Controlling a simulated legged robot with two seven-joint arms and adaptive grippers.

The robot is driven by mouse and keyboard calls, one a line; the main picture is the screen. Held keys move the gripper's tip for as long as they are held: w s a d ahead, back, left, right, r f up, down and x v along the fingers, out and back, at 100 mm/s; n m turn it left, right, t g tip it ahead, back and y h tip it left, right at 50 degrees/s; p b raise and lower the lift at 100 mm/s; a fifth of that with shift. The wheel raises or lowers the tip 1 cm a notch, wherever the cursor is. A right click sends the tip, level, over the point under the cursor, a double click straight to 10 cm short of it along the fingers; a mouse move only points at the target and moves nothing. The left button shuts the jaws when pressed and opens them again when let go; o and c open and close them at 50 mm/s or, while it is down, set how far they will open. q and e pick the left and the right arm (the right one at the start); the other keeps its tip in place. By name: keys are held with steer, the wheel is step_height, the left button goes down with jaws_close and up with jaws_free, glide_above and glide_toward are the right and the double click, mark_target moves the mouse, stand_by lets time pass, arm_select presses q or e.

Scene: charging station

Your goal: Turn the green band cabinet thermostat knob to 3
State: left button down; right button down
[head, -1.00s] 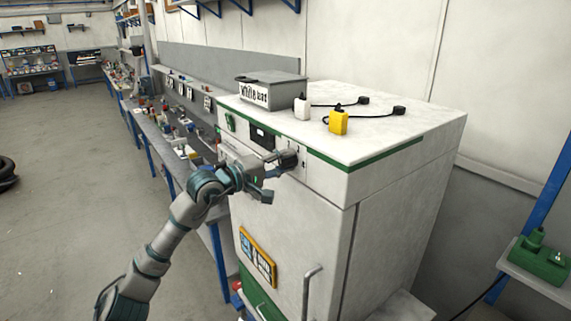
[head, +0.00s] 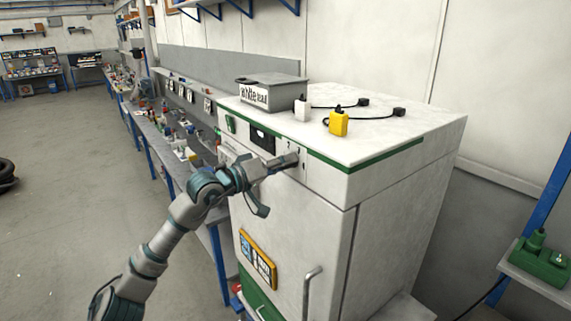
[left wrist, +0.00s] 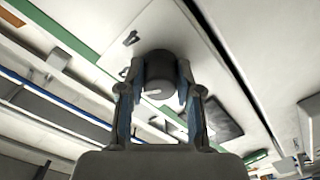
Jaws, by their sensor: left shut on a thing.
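The white cabinet (head: 405,195) with the green band (head: 365,162) along its top edge stands in the middle of the head view. My left gripper (head: 277,170) is at its front panel, right of a dark display (head: 263,138). In the left wrist view the dark grey round thermostat knob (left wrist: 160,74) sits between the two fingers of my left gripper (left wrist: 158,85), which is shut on it. A pale mark shows on the knob's near face. A printed digit on the panel beside it is too unclear to read. My right gripper is not in view.
On the cabinet top are a grey box (head: 268,92), a white plug (head: 302,108) and a yellow plug (head: 338,123) with black cords. A door handle (head: 309,290) is below the panel. A cluttered workbench (head: 165,130) runs along the left; floor (head: 60,200) is open.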

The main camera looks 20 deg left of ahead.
arm_select(q)
steer(key=shift+w+f, duration=0.1)
steer(key=shift+f, duration=0.3)
steer(key=c, duration=0.9)
jaws_free()
steer(key=shift+o, duration=0.6)
steer(key=shift+a+r, duration=0.2)
steer(key=shift+a, duration=0.1)
steer(key=v, duration=1.2)
steer(key=shift+f, duration=0.1)
